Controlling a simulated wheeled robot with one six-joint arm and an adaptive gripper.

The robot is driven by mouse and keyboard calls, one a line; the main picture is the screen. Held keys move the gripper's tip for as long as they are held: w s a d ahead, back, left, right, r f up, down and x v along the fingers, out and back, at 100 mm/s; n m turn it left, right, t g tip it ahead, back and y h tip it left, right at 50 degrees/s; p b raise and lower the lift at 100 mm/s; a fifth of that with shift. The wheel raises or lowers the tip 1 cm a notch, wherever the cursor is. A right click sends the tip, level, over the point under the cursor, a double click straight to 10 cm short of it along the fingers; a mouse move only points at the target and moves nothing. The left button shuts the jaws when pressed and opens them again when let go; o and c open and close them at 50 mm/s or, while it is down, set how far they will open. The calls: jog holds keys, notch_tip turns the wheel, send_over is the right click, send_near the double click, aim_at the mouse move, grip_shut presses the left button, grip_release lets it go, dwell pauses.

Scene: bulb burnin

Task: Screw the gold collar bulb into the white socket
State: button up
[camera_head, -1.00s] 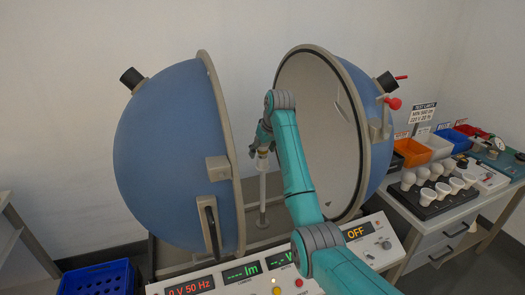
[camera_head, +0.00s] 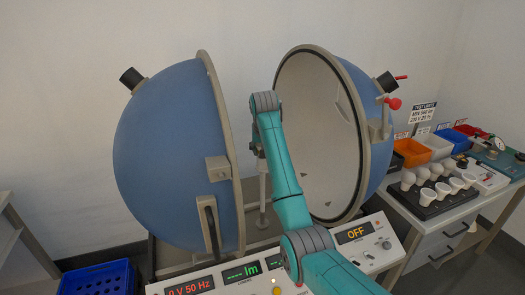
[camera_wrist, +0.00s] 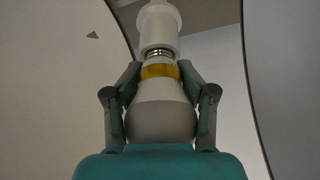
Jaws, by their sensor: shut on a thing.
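In the wrist view my gripper (camera_wrist: 160,74) is shut on the gold collar bulb (camera_wrist: 160,122), a white bulb with a grey dome and a gold band. Its fingers press on both sides near the band. The bulb's metal threaded cap (camera_wrist: 158,53) points at the white socket (camera_wrist: 157,25). Some thread shows at the socket's mouth; I cannot tell how far the cap is inside. Bulb and socket look in line. In the head view my arm hides the bulb and most of my gripper (camera_head: 258,143). The white socket post (camera_head: 263,190) shows below.
The open sphere's blue left half (camera_head: 170,155) and pale-lined right half (camera_head: 318,130) stand on either side of my arm. A control panel (camera_head: 220,286) is in front. At right a bench holds a rack of white bulbs (camera_head: 437,188) and coloured bins (camera_head: 412,152).

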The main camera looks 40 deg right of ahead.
jog(key=m+g+h, duration=0.1)
jog(key=m, duration=0.2)
jog(key=shift+m, duration=0.3)
jog(key=m+g, duration=0.1)
jog(key=m, duration=0.1)
jog(key=m+h, duration=0.1)
jog(key=m, duration=0.1)
jog(key=shift+m+g, duration=0.3)
jog(key=shift+g, duration=0.1)
jog(key=m+g, duration=0.1)
jog(key=m, duration=0.3)
jog(key=shift+g, duration=0.4)
jog(key=m+g, duration=0.1)
jog(key=m, duration=0.3)
jog(key=shift+s+f+m+g, duration=0.1)
jog(key=shift+s+m+g, duration=0.05)
jog(key=shift+m+g, duration=0.25)
jog(key=o, duration=1.1)
